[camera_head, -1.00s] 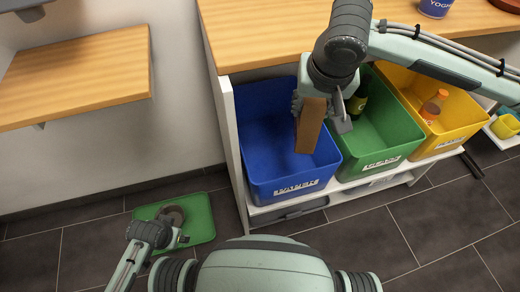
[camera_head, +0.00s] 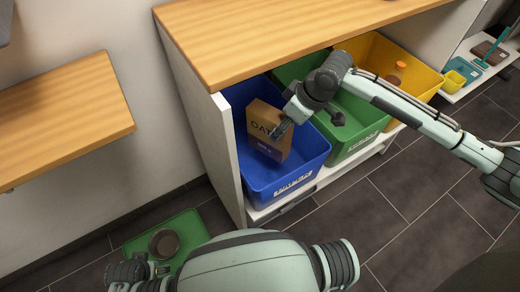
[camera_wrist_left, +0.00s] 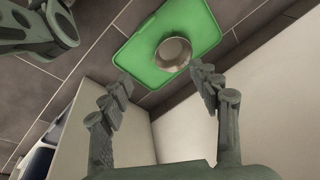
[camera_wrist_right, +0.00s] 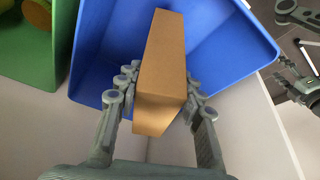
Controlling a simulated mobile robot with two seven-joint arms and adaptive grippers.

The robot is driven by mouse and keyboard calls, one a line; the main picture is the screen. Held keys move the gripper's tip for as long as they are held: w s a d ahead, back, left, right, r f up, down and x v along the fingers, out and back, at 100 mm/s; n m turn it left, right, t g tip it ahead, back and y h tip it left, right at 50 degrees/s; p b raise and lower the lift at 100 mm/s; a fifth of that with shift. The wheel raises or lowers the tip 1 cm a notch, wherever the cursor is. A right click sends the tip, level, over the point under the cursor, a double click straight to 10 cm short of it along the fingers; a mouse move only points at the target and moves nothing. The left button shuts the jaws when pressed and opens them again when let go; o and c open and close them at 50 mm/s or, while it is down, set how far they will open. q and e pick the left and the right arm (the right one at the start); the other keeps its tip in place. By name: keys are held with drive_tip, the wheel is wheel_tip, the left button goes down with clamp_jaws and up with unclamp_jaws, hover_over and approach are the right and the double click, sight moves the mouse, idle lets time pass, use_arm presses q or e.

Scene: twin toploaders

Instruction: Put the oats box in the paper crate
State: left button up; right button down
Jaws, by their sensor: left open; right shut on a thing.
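The oats box (camera_head: 265,128) is a brown carton with dark lettering, tilted slightly, in the mouth of the blue crate. In the right wrist view the oats box (camera_wrist_right: 163,70) sits between the fingers of my right gripper (camera_wrist_right: 160,95), which is shut on it, with the blue crate (camera_wrist_right: 235,50) around and beyond it. The blue crate (camera_head: 312,160) has a white label on its front that I cannot read. My right gripper also shows in the head view (camera_head: 280,125). My left gripper (camera_wrist_left: 160,95) is open and empty above the floor near a green mat.
A green crate (camera_head: 360,137) and a yellow crate (camera_head: 420,83) stand to the right of the blue one. The wooden counter (camera_head: 240,45) overhangs the crates. A green mat (camera_head: 190,225) with a round bowl (camera_head: 164,243) lies on the floor.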

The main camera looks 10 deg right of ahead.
sight(281, 148)
wheel_tip(281, 148, down, 5)
drive_tip(key=shift+s+r, duration=0.1)
drive_tip(key=shift+f, duration=0.35)
wheel_tip(281, 148, down, 4)
drive_tip(key=shift+r+b, duration=0.15)
drive_tip(key=shift+b, duration=0.2)
drive_tip(key=c, duration=1)
unclamp_jaws()
use_arm(q)
drive_tip(key=r, duration=0.1)
drive_tip(key=w+r, duration=0.1)
drive_tip(key=r, duration=0.1)
drive_tip(key=shift+w+d+r, duration=0.1)
drive_tip(key=shift+w+d, duration=0.1)
drive_tip(key=shift+d, duration=0.15)
